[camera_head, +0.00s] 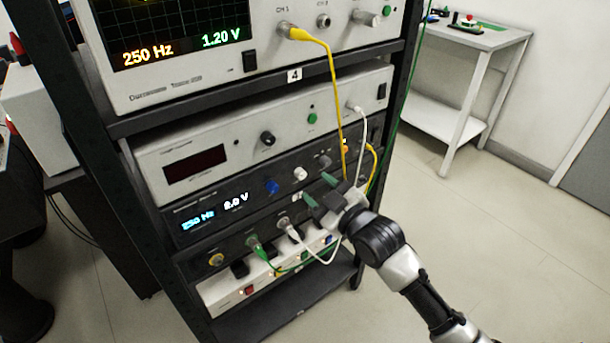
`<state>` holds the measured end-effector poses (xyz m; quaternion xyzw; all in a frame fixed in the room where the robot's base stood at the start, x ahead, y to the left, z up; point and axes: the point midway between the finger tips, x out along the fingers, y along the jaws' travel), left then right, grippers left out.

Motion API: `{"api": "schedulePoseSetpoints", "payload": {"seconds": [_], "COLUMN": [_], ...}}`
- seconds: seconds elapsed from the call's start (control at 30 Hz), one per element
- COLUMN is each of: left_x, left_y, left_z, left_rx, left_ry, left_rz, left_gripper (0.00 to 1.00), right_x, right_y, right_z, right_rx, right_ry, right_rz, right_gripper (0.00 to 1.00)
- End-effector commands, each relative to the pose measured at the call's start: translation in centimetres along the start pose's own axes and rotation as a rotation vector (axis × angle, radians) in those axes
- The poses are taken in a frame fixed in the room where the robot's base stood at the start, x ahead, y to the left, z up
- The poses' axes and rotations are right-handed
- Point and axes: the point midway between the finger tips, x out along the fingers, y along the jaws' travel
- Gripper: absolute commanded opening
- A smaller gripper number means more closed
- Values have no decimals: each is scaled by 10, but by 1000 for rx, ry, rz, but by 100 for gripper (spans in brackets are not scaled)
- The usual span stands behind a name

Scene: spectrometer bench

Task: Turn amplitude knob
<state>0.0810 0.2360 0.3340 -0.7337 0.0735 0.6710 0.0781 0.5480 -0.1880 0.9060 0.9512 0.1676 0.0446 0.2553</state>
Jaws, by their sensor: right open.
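The black signal generator (215,206) sits in the rack, with a display (208,216) reading 250 Hz and 2.0 V. Its front has a blue knob (271,187), a white knob (300,174) and a dark grey knob (324,161). I cannot read which one is labelled amplitude. My right gripper (318,189) comes in from the lower right. Its green-tipped fingers are apart and empty, just below and right of the white knob. I see no knob between them. My left gripper is not in view.
An oscilloscope (240,82) reading 250 Hz and 1.20 V stands above. A white unit (230,150) with a dark display is below it. Yellow (333,90), white and green cables hang near my right gripper. The floor on the right is clear, before a side table (470,40).

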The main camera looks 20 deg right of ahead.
Motion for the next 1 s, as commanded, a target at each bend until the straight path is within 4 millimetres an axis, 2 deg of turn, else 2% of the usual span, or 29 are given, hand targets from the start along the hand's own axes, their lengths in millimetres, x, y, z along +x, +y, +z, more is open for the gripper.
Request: {"api": "schedulePoseSetpoints", "payload": {"seconds": [0.1,0.3,0.67,1.0], "left_x": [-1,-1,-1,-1], "left_y": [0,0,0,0], "left_z": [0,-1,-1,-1], "left_rx": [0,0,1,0], "left_ry": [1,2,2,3], "left_rz": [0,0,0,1], "left_gripper": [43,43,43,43], "right_x": [22,44,49,49], "right_y": [0,0,0,0], "right_z": [-1,0,0,0], "right_rx": [2,2,1,1], "right_ry": [2,1,1,1], "right_rz": [1,-1,-1,-1], "right_gripper": [49,49,49,0]}}
